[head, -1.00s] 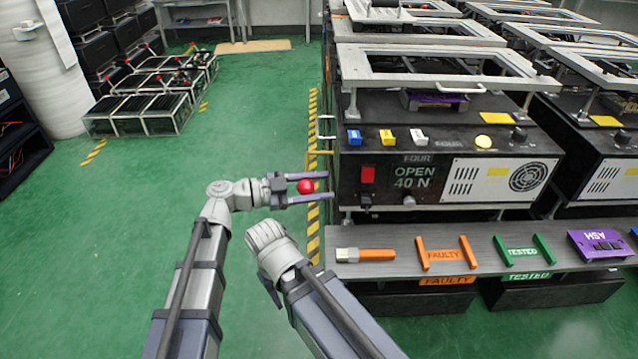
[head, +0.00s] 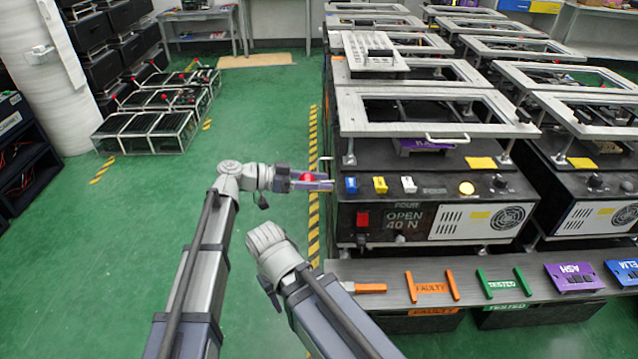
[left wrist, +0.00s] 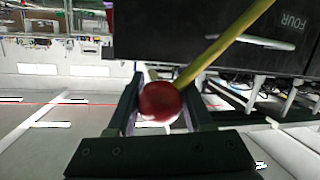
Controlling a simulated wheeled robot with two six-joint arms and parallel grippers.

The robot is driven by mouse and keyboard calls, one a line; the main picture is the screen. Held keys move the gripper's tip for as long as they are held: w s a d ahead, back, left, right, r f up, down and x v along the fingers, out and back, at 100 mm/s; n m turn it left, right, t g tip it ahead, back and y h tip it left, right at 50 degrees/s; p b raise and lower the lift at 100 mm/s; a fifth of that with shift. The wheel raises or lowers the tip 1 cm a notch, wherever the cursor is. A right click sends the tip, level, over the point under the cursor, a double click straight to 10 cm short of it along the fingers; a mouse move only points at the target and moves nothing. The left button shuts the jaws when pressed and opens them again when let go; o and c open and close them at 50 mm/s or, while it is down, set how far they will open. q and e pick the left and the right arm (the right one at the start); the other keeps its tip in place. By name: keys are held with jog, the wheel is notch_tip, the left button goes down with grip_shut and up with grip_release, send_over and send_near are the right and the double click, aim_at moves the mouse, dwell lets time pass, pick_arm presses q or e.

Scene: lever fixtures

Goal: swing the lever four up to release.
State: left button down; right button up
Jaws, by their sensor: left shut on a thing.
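The lever of fixture four ends in a red ball knob (head: 307,178), just left of the black fixture box (head: 350,218) labelled FOUR. In the left wrist view the knob (left wrist: 160,101) sits between my fingers, and a yellow rod (left wrist: 225,45) runs from it up and right towards the box. My left gripper (head: 312,181) is shut on the knob, which partly hides behind the fingers in the head view. The fixture's display (head: 404,220) reads OPEN 40 N. My right arm shows beside the left one, but its gripper is not visible.
A grey shelf (head: 385,275) in front of the fixture holds orange FAULTY and green TESTED brackets, an orange-handled piece and a purple ASH block (head: 575,278). More fixtures stand behind and to the right. Green floor is open on the left.

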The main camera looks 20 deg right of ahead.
pick_arm(q)
jog(key=shift+w+r, duration=0.2)
jog(key=shift+w, duration=0.05)
jog(key=shift+c, duration=1.6)
grip_release()
jog(key=shift+s, duration=0.1)
jog(key=p+v, duration=0.1)
jog(key=v, duration=0.6)
jog(key=shift+a+p, duration=0.35)
jog(key=shift+p, duration=0.05)
